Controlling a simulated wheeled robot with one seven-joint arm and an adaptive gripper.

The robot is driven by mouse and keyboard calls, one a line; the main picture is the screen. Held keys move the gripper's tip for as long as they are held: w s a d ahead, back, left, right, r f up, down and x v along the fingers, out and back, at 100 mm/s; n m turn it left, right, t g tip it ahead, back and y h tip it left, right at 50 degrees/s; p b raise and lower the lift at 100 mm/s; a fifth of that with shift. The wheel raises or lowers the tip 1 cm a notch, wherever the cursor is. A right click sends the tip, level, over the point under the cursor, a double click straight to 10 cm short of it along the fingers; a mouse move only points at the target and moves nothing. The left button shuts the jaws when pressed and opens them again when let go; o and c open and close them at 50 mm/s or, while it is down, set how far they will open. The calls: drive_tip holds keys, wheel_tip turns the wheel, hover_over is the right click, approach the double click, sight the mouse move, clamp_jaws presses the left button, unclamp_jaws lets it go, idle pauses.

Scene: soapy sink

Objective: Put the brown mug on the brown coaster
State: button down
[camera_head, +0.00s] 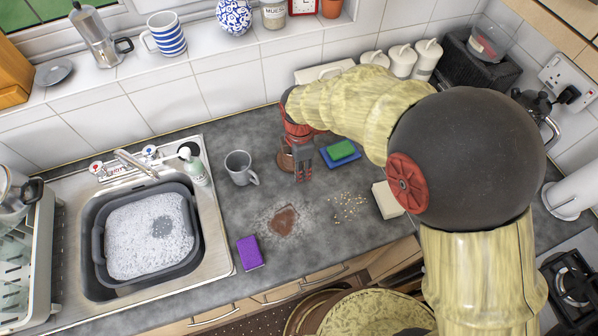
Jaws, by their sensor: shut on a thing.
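My gripper (303,172) is over the counter, in the middle of the view, pointing down. It is shut on a small brown thing (286,160), which looks like the brown mug. The fingers and wrist hide most of it. I cannot tell whether it touches the counter. The brown coaster is not clearly seen. A flat brown patch (285,218) lies in front of the gripper with pale powder around it. I cannot tell whether that patch is the coaster or a spill.
A grey mug (239,168) stands left of my gripper. A green sponge (341,149) on a blue one lies close on the right. Crumbs (348,206), a purple sponge (250,252) and a cream block (387,200) lie nearer. The sink basin (190,262) holds suds.

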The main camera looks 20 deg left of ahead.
drive_tip(key=shift+w+a+f, duration=0.15)
drive_tip(key=shift+w+f, duration=0.15)
drive_tip(key=shift+f, duration=1.6)
drive_tip(key=shift+f+b, duration=0.1)
drive_tip(key=shift+b, duration=0.2)
drive_tip(key=c, duration=1.3)
unclamp_jaws()
drive_tip(key=shift+o, duration=0.2)
wheel_tip(320, 180, up, 12)
drive_tip(key=shift+r+p, duration=0.1)
drive_tip(key=shift+p, duration=0.7)
